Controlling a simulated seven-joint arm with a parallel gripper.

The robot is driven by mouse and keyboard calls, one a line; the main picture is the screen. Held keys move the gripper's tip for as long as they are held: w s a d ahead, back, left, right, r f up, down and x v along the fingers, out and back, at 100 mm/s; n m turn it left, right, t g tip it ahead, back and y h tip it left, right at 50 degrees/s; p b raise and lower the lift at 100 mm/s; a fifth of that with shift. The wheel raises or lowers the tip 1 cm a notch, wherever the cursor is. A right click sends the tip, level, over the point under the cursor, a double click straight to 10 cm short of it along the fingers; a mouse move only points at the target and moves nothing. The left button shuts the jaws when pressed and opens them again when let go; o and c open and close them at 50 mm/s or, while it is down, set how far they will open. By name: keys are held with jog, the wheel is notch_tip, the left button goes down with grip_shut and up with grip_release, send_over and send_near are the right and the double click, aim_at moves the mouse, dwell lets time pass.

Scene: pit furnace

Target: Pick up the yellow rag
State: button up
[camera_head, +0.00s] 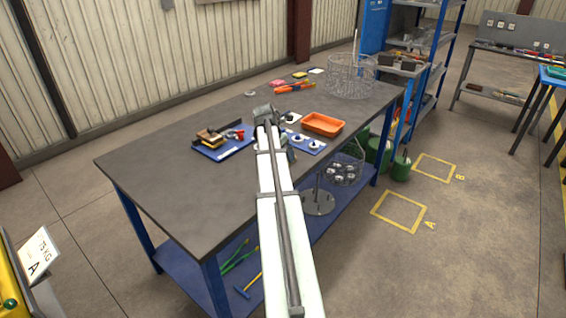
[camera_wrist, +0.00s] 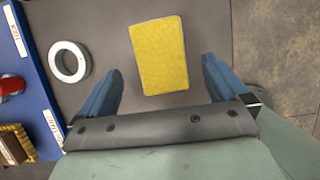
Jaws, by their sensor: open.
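The yellow rag (camera_wrist: 159,55) is a flat textured rectangle on the dark tabletop (camera_wrist: 108,40). It lies at the upper middle of the wrist view. My gripper (camera_wrist: 161,74) is open, its two blue fingers spread to the left and right of the rag's near part. Nothing is held between the fingers. In the camera_head view my arm hides this spot and most of my gripper. A small yellow piece (camera_head: 300,74) shows at the back of the table there; I cannot tell that it is the same rag.
The table edge is close on the right. An orange tray (camera_head: 323,124) and wire basket (camera_head: 351,76) stand further along.

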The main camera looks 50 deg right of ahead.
jog(key=shift+x, duration=1.75)
jog(key=c, duration=1.1)
jog(key=shift+c, duration=0.2)
notch_tip(320, 180, up, 10)
